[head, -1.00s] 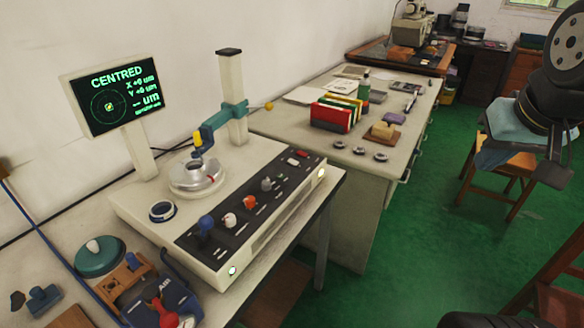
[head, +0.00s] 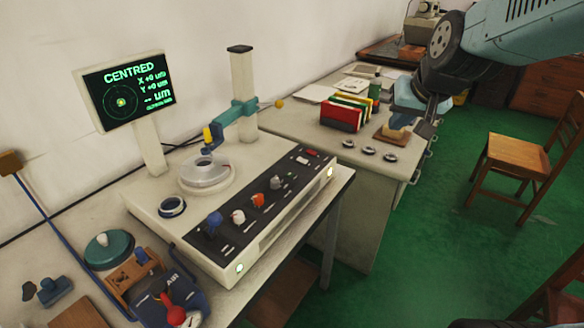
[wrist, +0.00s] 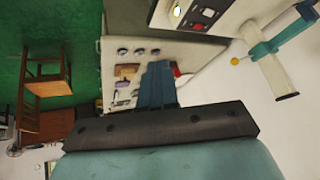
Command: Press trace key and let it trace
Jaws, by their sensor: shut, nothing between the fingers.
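The roundness machine (head: 150,205) has a dark control panel (head: 232,238) with several coloured knobs and a red key (head: 312,153) at its far end; I cannot read which is the trace key. The screen (head: 125,92) reads CENTRED, X +0 um, Y +0 um and "-- um". A metal ring (head: 205,172) sits on the turntable under the probe arm (head: 222,122). My gripper (head: 427,124) is shut and empty, over the back bench, right of the panel and apart from it. The wrist view shows its dark fingers (wrist: 158,66) and the panel end (wrist: 205,17) at top.
Dark rings (head: 369,151), upright coloured folders (head: 345,112) and a wooden block (head: 392,134) are on the back bench (head: 310,130). A loose ring (head: 172,207) lies left of the panel. The probe column (head: 242,90) stands behind it. A chair (head: 520,160) is at right.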

